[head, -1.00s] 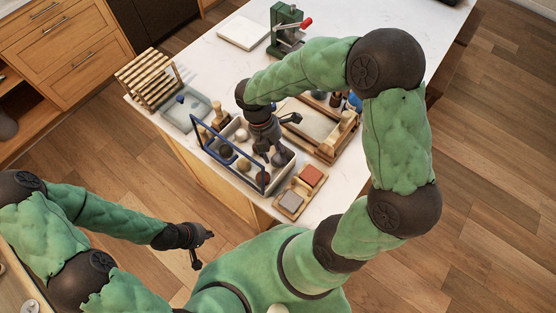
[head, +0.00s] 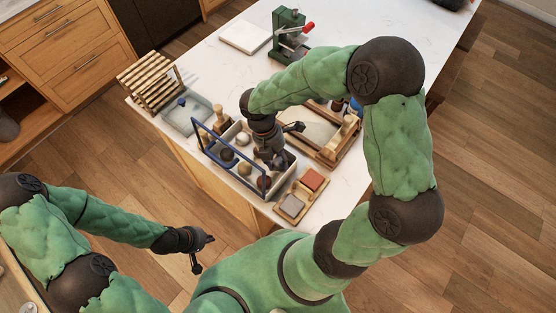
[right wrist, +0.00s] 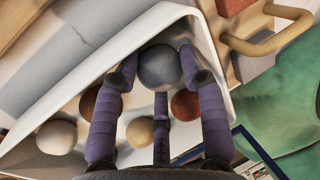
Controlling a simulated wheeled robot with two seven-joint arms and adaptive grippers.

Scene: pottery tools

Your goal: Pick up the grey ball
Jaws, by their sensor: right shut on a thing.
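The grey ball (right wrist: 159,67) is inside a white box (right wrist: 75,84), near its narrow-looking end in the right wrist view. My right gripper (right wrist: 158,62) is shut on it, with purple-grey fingers on both sides and a third finger below it in the picture. In the head view my right gripper (head: 277,164) reaches down into the right part of the box (head: 222,164), and the grey ball is hidden there. My left gripper (head: 204,254) is open and empty, off to the left and away from the counter.
Other balls lie in the box: a white one (right wrist: 57,136), a cream one (right wrist: 140,132) and reddish-brown ones (right wrist: 101,104). A blue handle frame (head: 228,157) rises over the box. A wooden tray with red and grey blocks (head: 302,196) stands close to its right.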

